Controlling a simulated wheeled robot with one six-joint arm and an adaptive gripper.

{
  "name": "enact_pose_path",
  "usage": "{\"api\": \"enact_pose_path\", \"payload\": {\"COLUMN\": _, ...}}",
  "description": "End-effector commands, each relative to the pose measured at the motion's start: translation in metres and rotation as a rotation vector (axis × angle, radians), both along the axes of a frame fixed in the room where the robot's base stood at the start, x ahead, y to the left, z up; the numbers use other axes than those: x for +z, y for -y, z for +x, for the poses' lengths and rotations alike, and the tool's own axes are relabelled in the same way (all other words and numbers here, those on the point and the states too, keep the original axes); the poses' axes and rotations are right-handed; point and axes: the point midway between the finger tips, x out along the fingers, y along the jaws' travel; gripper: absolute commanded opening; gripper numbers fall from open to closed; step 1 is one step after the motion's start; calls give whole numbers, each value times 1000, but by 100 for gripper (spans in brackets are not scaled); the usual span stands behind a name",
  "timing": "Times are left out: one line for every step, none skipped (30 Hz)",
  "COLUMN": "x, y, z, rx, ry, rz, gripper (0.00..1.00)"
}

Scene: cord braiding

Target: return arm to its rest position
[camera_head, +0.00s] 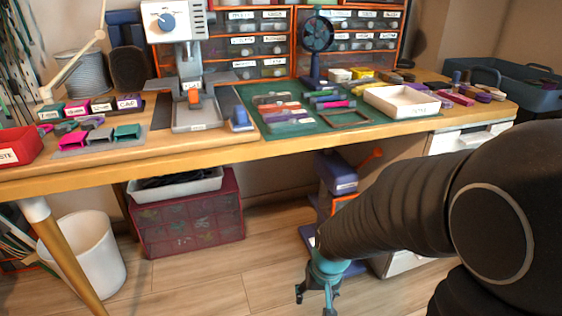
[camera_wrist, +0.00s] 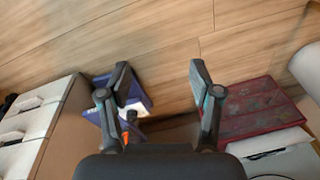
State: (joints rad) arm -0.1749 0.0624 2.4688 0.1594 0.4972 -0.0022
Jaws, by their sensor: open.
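My gripper (camera_head: 316,294) hangs low in front of the workbench in the head view, below the tabletop and over the wooden floor. My black arm reaches to it from the right side. In the wrist view my gripper (camera_wrist: 158,80) has its two fingers spread wide apart, with nothing between them but floor. The fingertips touch nothing that I can see.
The workbench (camera_head: 205,152) runs across the back, with a press, a green mat and a white tray (camera_head: 402,101) on it. Under it stand a dark red box (camera_head: 188,222), a blue-and-orange stool-like item (camera_head: 337,172) and white drawers (camera_wrist: 28,125). A white bin (camera_head: 86,262) stands left. Floor between is clear.

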Motion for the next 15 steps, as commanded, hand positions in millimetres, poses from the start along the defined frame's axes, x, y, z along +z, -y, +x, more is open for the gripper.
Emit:
{"api": "enact_pose_path", "payload": {"x": 23, "y": 5, "z": -7, "rx": 8, "ry": 2, "rz": -3, "gripper": 64}}
{"api": "enact_pose_path", "payload": {"x": 34, "y": 7, "z": -12, "rx": 12, "ry": -3, "rz": -6, "gripper": 64}}
{"api": "enact_pose_path", "payload": {"x": 47, "y": 12, "z": -19, "rx": 18, "ry": -7, "rz": -12, "gripper": 64}}
{"api": "enact_pose_path", "payload": {"x": 57, "y": 15, "z": -24, "rx": 21, "ry": -7, "rz": -16, "gripper": 64}}
{"api": "enact_pose_path", "payload": {"x": 67, "y": 18, "z": -29, "rx": 24, "ry": -7, "rz": -19, "gripper": 64}}
{"api": "enact_pose_path", "payload": {"x": 80, "y": 22, "z": -35, "rx": 28, "ry": -6, "rz": -25, "gripper": 64}}
{"api": "enact_pose_path", "payload": {"x": 90, "y": 25, "z": -40, "rx": 29, "ry": -3, "rz": -30, "gripper": 64}}
{"api": "enact_pose_path", "payload": {"x": 100, "y": 28, "z": -45, "rx": 31, "ry": 1, "rz": -34, "gripper": 64}}
{"api": "enact_pose_path", "payload": {"x": 112, "y": 32, "z": -51, "rx": 31, "ry": 9, "rz": -41, "gripper": 64}}
{"api": "enact_pose_path", "payload": {"x": 122, "y": 35, "z": -55, "rx": 31, "ry": 15, "rz": -46, "gripper": 64}}
{"api": "enact_pose_path", "payload": {"x": 131, "y": 38, "z": -59, "rx": 31, "ry": 25, "rz": -50, "gripper": 64}}
{"api": "enact_pose_path", "payload": {"x": 143, "y": 42, "z": -65, "rx": 29, "ry": 39, "rz": -55, "gripper": 64}}
{"api": "enact_pose_path", "payload": {"x": 152, "y": 45, "z": -69, "rx": 27, "ry": 52, "rz": -60, "gripper": 64}}
{"api": "enact_pose_path", "payload": {"x": 161, "y": 48, "z": -72, "rx": 24, "ry": 67, "rz": -65, "gripper": 64}}
{"api": "enact_pose_path", "payload": {"x": 173, "y": 52, "z": -76, "rx": 20, "ry": 88, "rz": -68, "gripper": 64}}
